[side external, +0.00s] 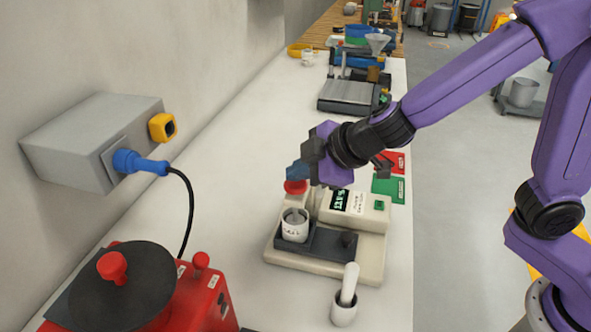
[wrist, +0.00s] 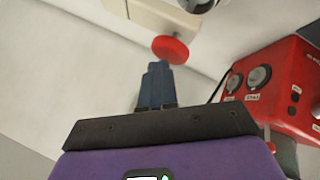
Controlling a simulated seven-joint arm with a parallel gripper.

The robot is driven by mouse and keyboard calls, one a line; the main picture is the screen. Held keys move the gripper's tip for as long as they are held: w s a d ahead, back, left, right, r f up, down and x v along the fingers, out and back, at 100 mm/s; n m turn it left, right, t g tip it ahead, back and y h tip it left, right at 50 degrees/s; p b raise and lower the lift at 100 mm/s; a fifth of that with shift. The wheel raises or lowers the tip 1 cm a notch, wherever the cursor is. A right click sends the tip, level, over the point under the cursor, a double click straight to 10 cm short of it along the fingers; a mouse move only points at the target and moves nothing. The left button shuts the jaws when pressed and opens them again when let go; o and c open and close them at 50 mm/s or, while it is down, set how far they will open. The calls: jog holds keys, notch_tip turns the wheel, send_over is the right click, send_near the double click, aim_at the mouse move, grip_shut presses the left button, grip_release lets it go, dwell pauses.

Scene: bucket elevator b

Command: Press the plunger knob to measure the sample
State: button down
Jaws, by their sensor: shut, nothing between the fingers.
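The red plunger knob (side external: 295,187) tops a post on the cream measuring device (side external: 369,262), at its back left. The device has a small display showing digits (side external: 341,200). A white cup (side external: 294,226) stands on its dark platform (side external: 325,243), in front of the knob. My gripper (side external: 294,172) is shut and empty, its blue fingertips just above the knob in the side view. In the wrist view the closed fingertips (wrist: 158,66) lie just below and left of the red knob (wrist: 170,49). I cannot tell whether they touch it.
A mortar (side external: 344,314) with a white pestle stands in front of the device. A red machine (side external: 192,295) with a dark round top is at the front left. A blue plug and cable join a grey wall box (side external: 92,140). A scale (side external: 348,97) stands behind; the white bench left is clear.

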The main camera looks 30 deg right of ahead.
jog(key=shift+r, duration=1.95)
jog(key=shift+r, duration=2.5)
jog(key=shift+d, duration=0.1)
jog(key=s+d+f+m+g+h, duration=0.1)
jog(key=s+d+f+g, duration=0.3)
jog(key=s+d, duration=0.7)
jog(key=s+d+f+g+h, duration=0.2)
jog(key=s+d+f+g, duration=0.2)
jog(key=s+d+f, duration=0.3)
jog(key=s+d, duration=0.4)
jog(key=s, duration=0.4)
jog(key=shift+d+f+m+h, duration=0.2)
jog(key=shift+f+m+h, duration=0.1)
jog(key=shift+f+m, duration=0.1)
